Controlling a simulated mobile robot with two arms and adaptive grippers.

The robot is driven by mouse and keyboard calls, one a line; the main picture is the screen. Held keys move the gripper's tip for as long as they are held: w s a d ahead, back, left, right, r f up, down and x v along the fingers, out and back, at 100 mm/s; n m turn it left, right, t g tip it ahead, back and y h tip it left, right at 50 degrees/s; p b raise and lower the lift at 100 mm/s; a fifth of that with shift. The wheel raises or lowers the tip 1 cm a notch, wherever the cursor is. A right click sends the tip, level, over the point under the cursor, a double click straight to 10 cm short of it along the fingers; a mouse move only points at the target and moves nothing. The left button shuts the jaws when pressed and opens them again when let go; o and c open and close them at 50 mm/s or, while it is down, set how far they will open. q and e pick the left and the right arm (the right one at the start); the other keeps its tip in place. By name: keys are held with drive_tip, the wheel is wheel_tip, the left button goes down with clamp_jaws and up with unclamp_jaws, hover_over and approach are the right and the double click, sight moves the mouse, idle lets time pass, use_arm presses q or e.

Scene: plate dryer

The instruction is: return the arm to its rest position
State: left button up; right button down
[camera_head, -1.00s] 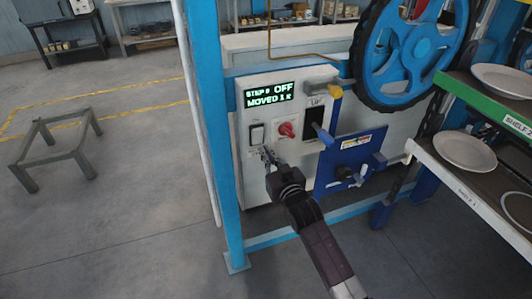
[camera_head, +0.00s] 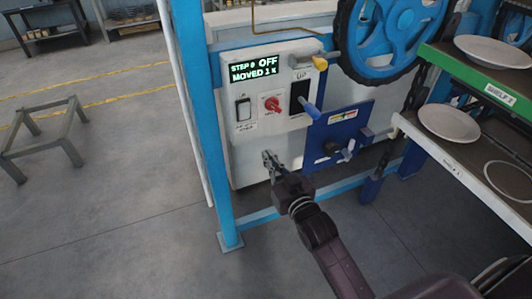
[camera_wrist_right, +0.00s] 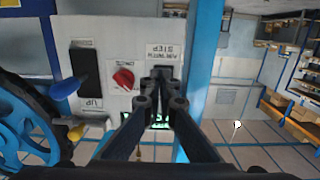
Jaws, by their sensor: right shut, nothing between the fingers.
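My right arm reaches up from the bottom right in the head view. Its gripper (camera_head: 268,158) is shut and empty, in front of the lower part of the white control panel (camera_head: 240,172). It sits below the rocker switch (camera_head: 244,108) and the red knob (camera_head: 272,104). In the right wrist view the gripper (camera_wrist_right: 163,75) has its fingers together, overlapping the switch and part of the green display. The red knob (camera_wrist_right: 123,79) is beside it there. I cannot tell the exact gap to the panel. My left gripper is not in view.
A blue handwheel (camera_head: 392,35) is at upper right. A blue plate with a lever (camera_head: 340,135) is right of the panel. A blue post (camera_head: 200,120) stands left of it. Shelves with white plates (camera_head: 449,123) are at right. A low metal frame (camera_head: 45,140) stands on open floor at left.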

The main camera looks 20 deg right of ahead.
drive_tip(key=shift+f, duration=0.1)
idle(0.4)
drive_tip(key=s+f+g, duration=0.3)
drive_tip(key=s+f, duration=0.2)
drive_tip(key=f, duration=0.8)
drive_tip(key=s+a+f+n+g, duration=0.1)
drive_tip(key=s+f+g, duration=0.35)
drive_tip(key=f, duration=0.75)
drive_tip(key=s+f+g, duration=0.1)
drive_tip(key=s+f, duration=0.6)
drive_tip(key=f, duration=0.6)
drive_tip(key=s+f+g, duration=0.2)
drive_tip(key=s+f, duration=0.4)
drive_tip(key=s, duration=0.5)
drive_tip(key=s+d+f+g, duration=0.1)
drive_tip(key=s+f+g, duration=0.2)
drive_tip(key=s, duration=0.9)
drive_tip(key=s+d+f+n+g, duration=0.1)
drive_tip(key=s+f+g, duration=0.1)
drive_tip(key=s+f, duration=0.7)
drive_tip(key=shift+s+d+g+h, duration=0.2)
drive_tip(key=shift+s+g+h, duration=0.15)
drive_tip(key=shift+s, duration=0.85)
